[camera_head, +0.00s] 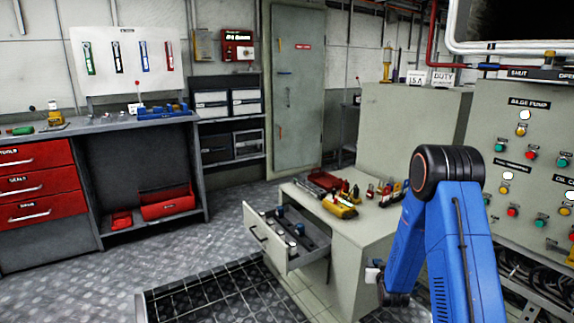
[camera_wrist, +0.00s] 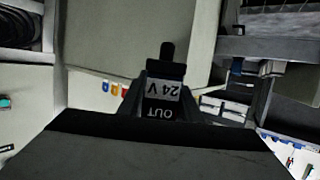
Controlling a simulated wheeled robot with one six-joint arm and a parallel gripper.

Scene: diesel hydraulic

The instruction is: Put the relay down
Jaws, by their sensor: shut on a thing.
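In the wrist view, the relay (camera_wrist: 166,72) is a dark block with a black knob on one end. The relay hangs clear of any surface that I can see. In the head view, my blue arm reaches down in front of the grey cabinet's right side. The gripper and relay are not clearly visible there; a small pale part shows beside the arm's lower end.
The grey cabinet (camera_head: 355,262) has an open drawer (camera_head: 268,243) holding several dark parts with blue tops. Yellow and red tools (camera_head: 345,205) crowd its top. A control panel (camera_head: 530,150) stands close on the right. A workbench (camera_head: 95,125) with red drawers stands left; open floor lies between.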

